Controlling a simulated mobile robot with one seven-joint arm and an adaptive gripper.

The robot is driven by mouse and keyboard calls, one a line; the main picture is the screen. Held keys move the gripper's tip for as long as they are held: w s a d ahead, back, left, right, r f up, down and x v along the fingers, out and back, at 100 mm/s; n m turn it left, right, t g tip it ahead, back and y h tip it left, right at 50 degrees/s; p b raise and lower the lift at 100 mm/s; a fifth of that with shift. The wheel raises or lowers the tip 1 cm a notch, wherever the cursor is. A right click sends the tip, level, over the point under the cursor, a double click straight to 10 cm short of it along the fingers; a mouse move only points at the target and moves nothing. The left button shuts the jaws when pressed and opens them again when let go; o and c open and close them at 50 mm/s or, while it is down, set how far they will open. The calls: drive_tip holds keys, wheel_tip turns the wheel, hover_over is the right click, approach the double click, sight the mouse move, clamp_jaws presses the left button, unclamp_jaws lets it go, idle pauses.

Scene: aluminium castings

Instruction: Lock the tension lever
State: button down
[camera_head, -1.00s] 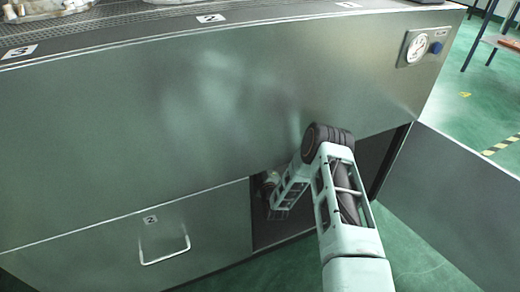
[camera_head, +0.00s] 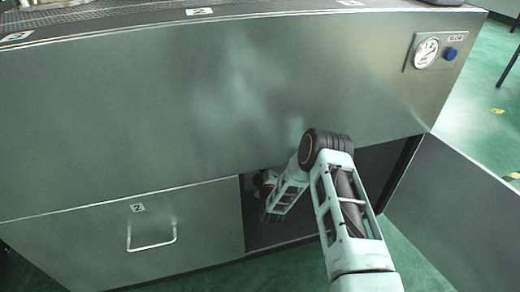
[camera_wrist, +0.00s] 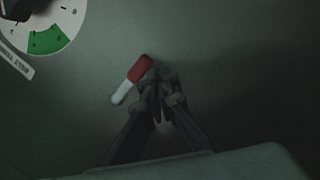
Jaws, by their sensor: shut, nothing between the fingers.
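In the wrist view, a short red and white piece (camera_wrist: 136,74), which looks like the tension lever's handle, lies tilted against a dark flat panel, its white end towards lower left. My gripper (camera_wrist: 163,82) is shut and empty, its fingertips just right of the red part. I cannot tell whether they touch it. A round dial with a green sector (camera_wrist: 48,40) shows at the upper left, with a label strip (camera_wrist: 16,68) beside it. In the head view my arm reaches into the open compartment (camera_head: 370,165), and the gripper and lever are hidden there.
The cabinet's open door (camera_head: 455,210) stands to the right of my arm. A closed front with a wire handle (camera_head: 152,246) is left of the opening. A gauge and blue knob (camera_head: 451,53) are at the upper right. The compartment is dark.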

drive_tip(key=shift+d+f, duration=0.1)
drive_tip(key=shift+d, duration=0.05)
idle(0.6)
drive_tip(key=shift+s, duration=0.1)
drive_tip(key=s+d+r, duration=0.1)
drive_tip(key=s, duration=1)
drive_tip(key=shift+s+r, duration=0.3)
drive_tip(key=shift+r, duration=0.1)
